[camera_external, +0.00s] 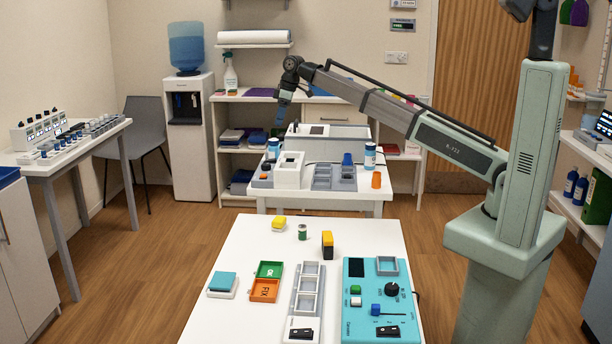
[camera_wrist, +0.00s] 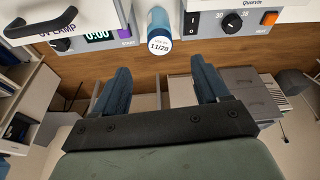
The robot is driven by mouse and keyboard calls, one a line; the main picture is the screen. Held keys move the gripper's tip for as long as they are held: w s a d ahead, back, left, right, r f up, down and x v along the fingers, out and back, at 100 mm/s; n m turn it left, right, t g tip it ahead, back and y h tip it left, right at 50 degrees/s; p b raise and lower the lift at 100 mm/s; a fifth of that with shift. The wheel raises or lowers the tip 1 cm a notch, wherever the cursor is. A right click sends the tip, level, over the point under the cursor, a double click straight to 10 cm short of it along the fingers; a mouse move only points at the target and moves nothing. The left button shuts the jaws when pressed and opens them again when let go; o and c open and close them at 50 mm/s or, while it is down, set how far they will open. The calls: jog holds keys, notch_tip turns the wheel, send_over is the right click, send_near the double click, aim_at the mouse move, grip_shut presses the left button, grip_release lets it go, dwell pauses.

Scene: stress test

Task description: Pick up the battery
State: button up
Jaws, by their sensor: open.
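On the white front table (camera_external: 240,255) stand a small green cylinder (camera_external: 302,232) with light ends and, to its right, a black block with a yellow-orange top (camera_external: 327,243). Either could be the battery; I cannot tell which. Neither shows in the wrist view. My gripper (camera_external: 281,113) hangs high over the rear bench, well behind and above the front table, with its fingers pointing down. In the wrist view its two blue fingers (camera_wrist: 161,88) are wide apart with nothing between them.
On the rear bench are devices and a blue bottle (camera_external: 370,156). The front table's left rear is clear.

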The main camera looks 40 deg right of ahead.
jog(key=c, duration=0.3)
